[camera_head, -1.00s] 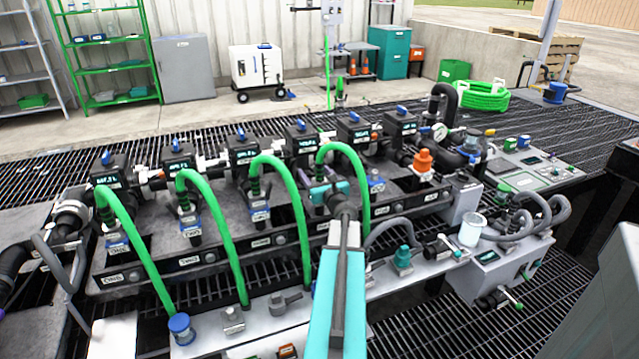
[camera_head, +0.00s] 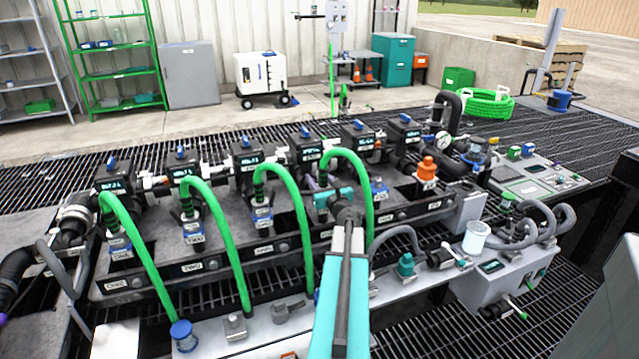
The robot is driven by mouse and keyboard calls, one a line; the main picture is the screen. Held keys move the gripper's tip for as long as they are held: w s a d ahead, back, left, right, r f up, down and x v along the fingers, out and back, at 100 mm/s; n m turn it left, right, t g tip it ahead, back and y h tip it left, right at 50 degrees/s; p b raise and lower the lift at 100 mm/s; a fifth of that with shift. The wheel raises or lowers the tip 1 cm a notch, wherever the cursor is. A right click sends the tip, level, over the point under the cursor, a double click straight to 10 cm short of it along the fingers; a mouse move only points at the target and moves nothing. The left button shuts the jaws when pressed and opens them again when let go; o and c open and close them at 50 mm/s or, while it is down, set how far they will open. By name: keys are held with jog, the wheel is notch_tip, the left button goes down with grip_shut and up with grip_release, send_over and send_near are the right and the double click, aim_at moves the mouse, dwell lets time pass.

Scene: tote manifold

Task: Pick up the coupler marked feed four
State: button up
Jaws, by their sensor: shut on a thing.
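Several green hoses arch over the manifold (camera_head: 210,262), with couplers at their upper ends in a row. My gripper (camera_head: 323,193), with teal jaws on a grey wrist, is shut at the upper end of the fourth hose (camera_head: 352,165) from the left. The coupler there is mostly hidden behind the jaws, and its marking cannot be read. That hose still arches up from the jaws and down to the right. The couplers of the first (camera_head: 118,240), second (camera_head: 192,228) and third (camera_head: 262,212) hoses stand upright in the manifold, left of my gripper.
Black valves with blue handles (camera_head: 247,143) stand close behind the couplers. An orange fitting (camera_head: 427,167) and a pressure gauge (camera_head: 442,139) are to the right. A grey ledge (camera_head: 262,325) with a blue cap (camera_head: 183,333) and a clear cup (camera_head: 476,236) lies in front.

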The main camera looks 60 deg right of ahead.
notch_tip(320, 180, up, 9)
jog(key=p, duration=0.1)
jog(key=shift+r+p, duration=0.15)
jog(key=shift+p, duration=0.25)
dwell(0.5)
